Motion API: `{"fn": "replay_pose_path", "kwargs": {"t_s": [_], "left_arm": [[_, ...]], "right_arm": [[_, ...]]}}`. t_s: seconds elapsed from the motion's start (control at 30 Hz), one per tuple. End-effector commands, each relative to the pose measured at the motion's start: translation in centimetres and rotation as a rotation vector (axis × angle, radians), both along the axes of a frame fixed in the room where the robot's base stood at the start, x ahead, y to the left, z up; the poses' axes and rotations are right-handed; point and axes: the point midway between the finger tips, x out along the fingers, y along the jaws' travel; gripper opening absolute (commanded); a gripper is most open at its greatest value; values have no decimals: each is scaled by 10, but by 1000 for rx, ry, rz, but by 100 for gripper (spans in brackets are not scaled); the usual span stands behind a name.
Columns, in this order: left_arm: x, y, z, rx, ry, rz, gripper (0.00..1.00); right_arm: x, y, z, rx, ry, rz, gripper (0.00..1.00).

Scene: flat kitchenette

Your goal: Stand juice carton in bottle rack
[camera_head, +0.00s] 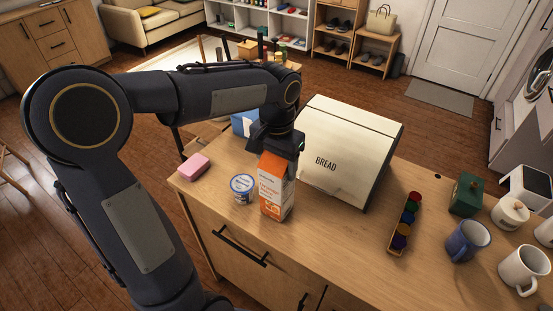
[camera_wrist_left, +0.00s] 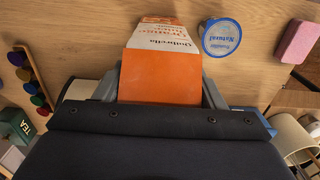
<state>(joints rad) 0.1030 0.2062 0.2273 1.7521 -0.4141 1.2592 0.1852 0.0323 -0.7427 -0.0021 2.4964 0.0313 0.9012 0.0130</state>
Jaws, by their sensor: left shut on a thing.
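The juice carton (camera_head: 277,190), orange and white, is upright at the front of the wooden counter, in front of the bread box. My left gripper (camera_head: 277,151) is above it, shut on its upper part. In the left wrist view the carton (camera_wrist_left: 160,75) sits between the two fingers of the gripper (camera_wrist_left: 160,90). I cannot tell whether the carton's base touches the counter. I cannot make out a bottle rack for certain in either view. My right gripper is not in view.
A yoghurt tub (camera_head: 242,187) stands close left of the carton, with a pink sponge (camera_head: 194,167) farther left. The bread box (camera_head: 345,150) stands behind right. A coloured capsule holder (camera_head: 404,222), green tea box (camera_head: 466,194) and mugs (camera_head: 467,241) are right. Counter between carton and holder is clear.

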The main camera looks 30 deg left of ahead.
Motion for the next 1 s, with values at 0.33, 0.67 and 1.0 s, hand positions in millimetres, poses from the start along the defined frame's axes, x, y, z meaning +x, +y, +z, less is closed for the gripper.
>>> {"fn": "replay_pose_path", "kwargs": {"t_s": [0.33,0.67,1.0], "left_arm": [[0,0,-3,0,0,0,80],[0,0,-1,0,0,0,85],[1,0,52,0,-6,1,85]], "right_arm": [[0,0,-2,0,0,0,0],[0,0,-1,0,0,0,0],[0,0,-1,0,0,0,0]]}}
